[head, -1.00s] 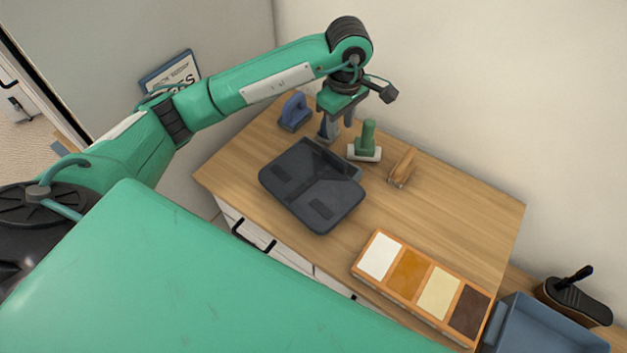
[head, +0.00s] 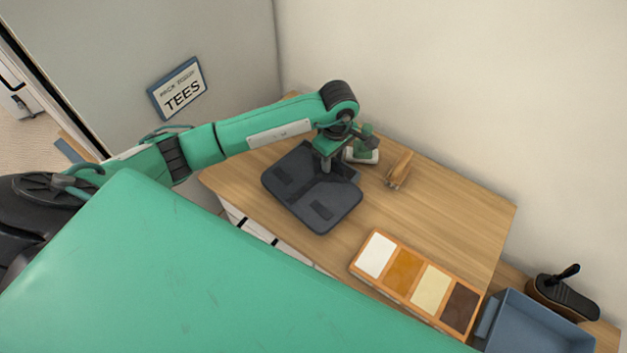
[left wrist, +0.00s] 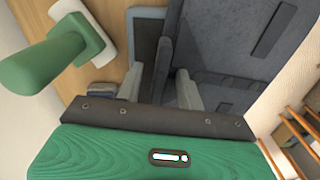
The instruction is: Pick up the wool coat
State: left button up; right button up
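The wool coat (head: 305,190) looks like a dark grey, folded, flat garment on the wooden table. It also shows large at the top of the left wrist view (left wrist: 235,40). My left gripper (head: 326,166) is over the coat's far edge, pointing down. In the left wrist view its two grey fingers (left wrist: 160,90) stand apart, with a dark fold of the coat's edge between them. The fingers do not look closed on it. My right gripper is in neither view.
A green-handled tool (head: 362,150) on a white base stands close behind the gripper. A wooden brush (head: 399,170) lies right of it. A tray of colour swatches (head: 396,236), a blue bin (head: 535,325) and a black-topped brush (head: 563,296) are at the right. A TEES sign (head: 178,88) hangs on the left panel.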

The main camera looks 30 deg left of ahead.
pick_arm(q)
grip_shut()
jog(key=shift+r, duration=0.1)
dwell(0.3)
